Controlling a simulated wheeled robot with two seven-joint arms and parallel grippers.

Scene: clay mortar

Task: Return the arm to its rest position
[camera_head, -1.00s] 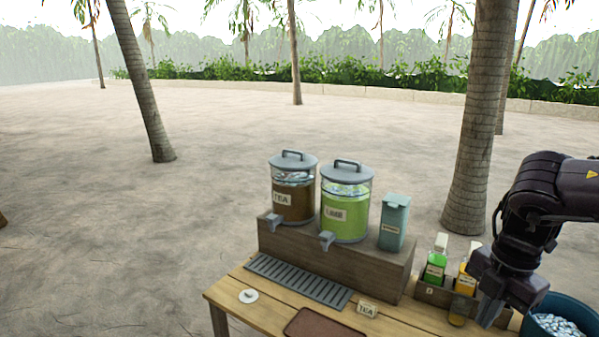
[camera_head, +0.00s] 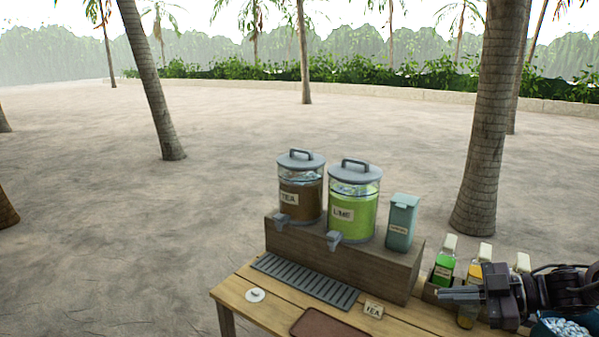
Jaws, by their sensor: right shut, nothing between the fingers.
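My right arm comes in from the right edge in the head view. Its gripper (camera_head: 460,297) points left, low over the right end of the table, in front of the bottle rack. The fingers are together and nothing shows between them. The gripper and wrist hide parts of the rack, the bottles and the blue ice tub. My left gripper is not in view.
A wooden table (camera_head: 250,312) bears a tea dispenser (camera_head: 301,200), a lime dispenser (camera_head: 352,212) and a teal box (camera_head: 401,225) on a wooden riser. Bottles (camera_head: 445,265) and an ice tub (camera_head: 546,328) are close to my arm. A brown tray (camera_head: 322,325) lies in front.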

